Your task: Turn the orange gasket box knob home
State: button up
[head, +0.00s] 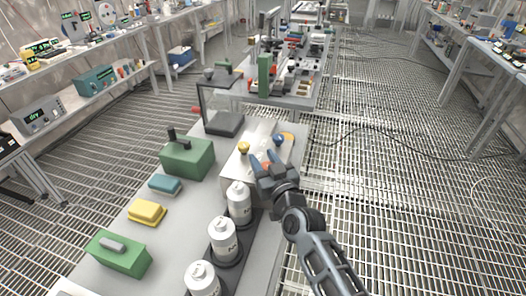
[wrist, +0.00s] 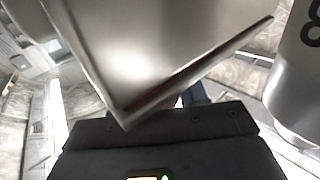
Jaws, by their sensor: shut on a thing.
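Most of this knob is hidden by the fingers. In the wrist view a pale metal panel (wrist: 140,50) with a red-lined edge fills the top and covers the fingertips.
White bottles (head: 222,240) stand in a row left of my arm. A green box (head: 187,158), a teal block (head: 165,185) and a yellow block (head: 147,212) lie further left. A dark frame stand (head: 223,124) is behind the box. Open grating floor is on the right.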

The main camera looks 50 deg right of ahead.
jog(key=shift+d+m+g+h+p, duration=0.1)
jog(key=shift+m+g+h+p, duration=0.65)
jog(key=shift+h+p, duration=0.4)
jog(key=o, duration=1)
jog(key=shift+c, duration=0.2)
jog(key=shift+s, duration=0.15)
jog(key=b+v, duration=0.2)
jog(key=v, duration=0.5)
jog(key=shift+s+a, duration=0.2)
jog(key=shift+s, duration=0.05)
